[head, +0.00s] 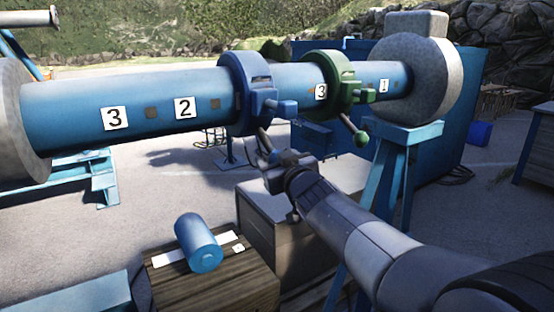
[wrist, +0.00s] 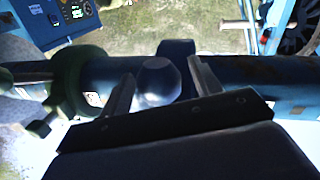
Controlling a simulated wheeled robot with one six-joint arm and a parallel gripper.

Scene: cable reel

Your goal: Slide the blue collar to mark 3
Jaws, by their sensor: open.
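The blue collar (head: 232,88) sits around the long blue pipe (head: 70,108), between the plate reading 2 (head: 185,107) and the green collar (head: 340,72). Two plates read 3: a left one (head: 115,118) and a right one (head: 320,92) beside the green collar. My gripper (head: 275,145) is below and in front of the blue collar. In the wrist view my gripper (wrist: 160,85) is open, with a rounded pale knob (wrist: 157,78) between its fingers. The dark blue collar (wrist: 177,48) shows behind the knob. Whether the fingers touch the knob is unclear.
The green collar, with its ball-ended handle (head: 361,138), is right of my gripper. A plate reading 1 (head: 383,85) lies beyond it. Grey round flanges (head: 425,75) end the pipe. A blue cylinder (head: 199,243) lies on a wooden crate (head: 215,285) below.

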